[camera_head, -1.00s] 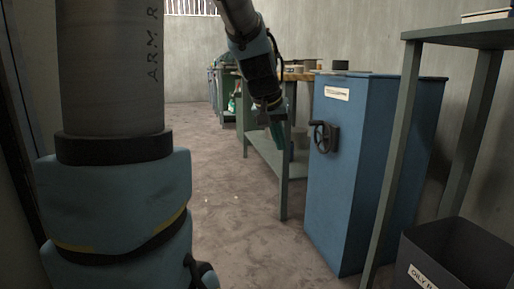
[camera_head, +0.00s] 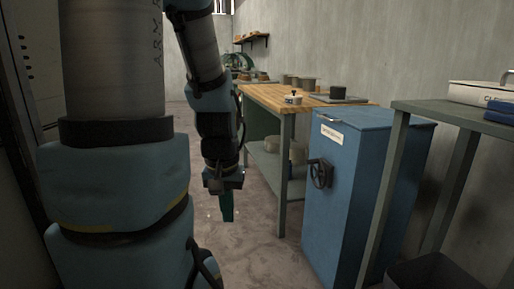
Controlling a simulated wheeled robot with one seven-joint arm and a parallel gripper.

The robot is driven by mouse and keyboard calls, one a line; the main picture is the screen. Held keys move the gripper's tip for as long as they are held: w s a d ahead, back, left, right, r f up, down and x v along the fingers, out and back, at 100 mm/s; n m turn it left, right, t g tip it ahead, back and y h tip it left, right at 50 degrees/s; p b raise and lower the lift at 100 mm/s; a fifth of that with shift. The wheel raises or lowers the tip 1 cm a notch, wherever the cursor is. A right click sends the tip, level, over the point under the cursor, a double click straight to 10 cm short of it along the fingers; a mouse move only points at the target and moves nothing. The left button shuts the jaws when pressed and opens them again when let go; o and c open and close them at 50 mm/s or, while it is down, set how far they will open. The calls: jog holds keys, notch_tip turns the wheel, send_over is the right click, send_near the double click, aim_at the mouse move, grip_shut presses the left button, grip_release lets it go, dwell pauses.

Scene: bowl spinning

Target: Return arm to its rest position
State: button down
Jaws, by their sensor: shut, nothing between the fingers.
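My arm (camera_head: 205,60) hangs down left of centre, with its large lower links filling the left side of the view. My gripper (camera_head: 226,208) points downward at the arm's end, over the open floor. It is shut with nothing in it. It is apart from the workbench and the blue cabinet to its right.
A wooden-topped workbench (camera_head: 262,97) with pots on it stands right of the arm. A blue cabinet (camera_head: 340,205) with a black handwheel (camera_head: 319,173) stands nearer. A grey-green metal table (camera_head: 445,108) is at the right, above a dark bin (camera_head: 425,272). The floor (camera_head: 262,240) below the gripper is clear.

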notch_tip(320, 180, up, 25)
jog(key=p, duration=2.2)
jog(key=shift+f, duration=0.1)
